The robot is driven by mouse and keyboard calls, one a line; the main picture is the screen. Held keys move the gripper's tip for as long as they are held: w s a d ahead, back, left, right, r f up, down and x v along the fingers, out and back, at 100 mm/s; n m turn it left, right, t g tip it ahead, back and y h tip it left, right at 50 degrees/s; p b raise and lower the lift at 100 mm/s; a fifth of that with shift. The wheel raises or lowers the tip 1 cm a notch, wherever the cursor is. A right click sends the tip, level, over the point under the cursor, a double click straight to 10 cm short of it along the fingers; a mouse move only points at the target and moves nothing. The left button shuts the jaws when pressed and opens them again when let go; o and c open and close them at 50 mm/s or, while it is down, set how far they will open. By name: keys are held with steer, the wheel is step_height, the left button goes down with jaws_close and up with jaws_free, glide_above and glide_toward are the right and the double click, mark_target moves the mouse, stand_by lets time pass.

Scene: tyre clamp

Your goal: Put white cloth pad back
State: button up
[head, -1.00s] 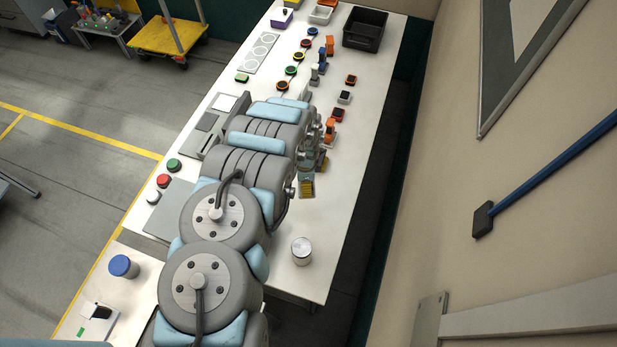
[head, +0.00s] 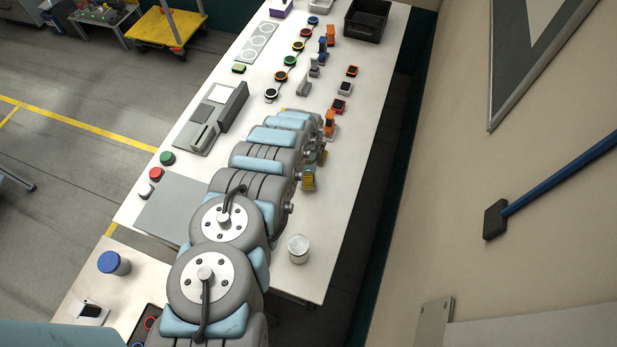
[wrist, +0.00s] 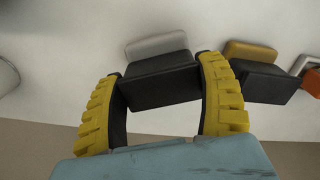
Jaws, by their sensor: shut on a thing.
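My gripper (wrist: 160,92) has yellow ribbed fingers and is shut on a black block with a pale grey-white top, which looks like the white cloth pad (wrist: 157,46). A similar black block with a tan top (wrist: 250,52) is just to the right of my right finger in the wrist view. The pad is hidden there behind my arm. I cannot tell whether the pad touches the table.
An orange clamp-like item (head: 330,122) stands close beyond my gripper, with small dark blocks farther back. A silver jar (head: 298,250) stands near the front right. A grey fixture (head: 205,136) lies left of my arm. The table's right edge is close to my gripper.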

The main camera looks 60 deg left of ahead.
steer(key=shift+s+f, duration=0.1)
steer(key=shift+f, duration=0.7)
steer(key=shift+f+b, duration=0.15)
steer(key=shift+b, duration=0.15)
steer(key=o, duration=1)
steer(key=shift+o, duration=0.2)
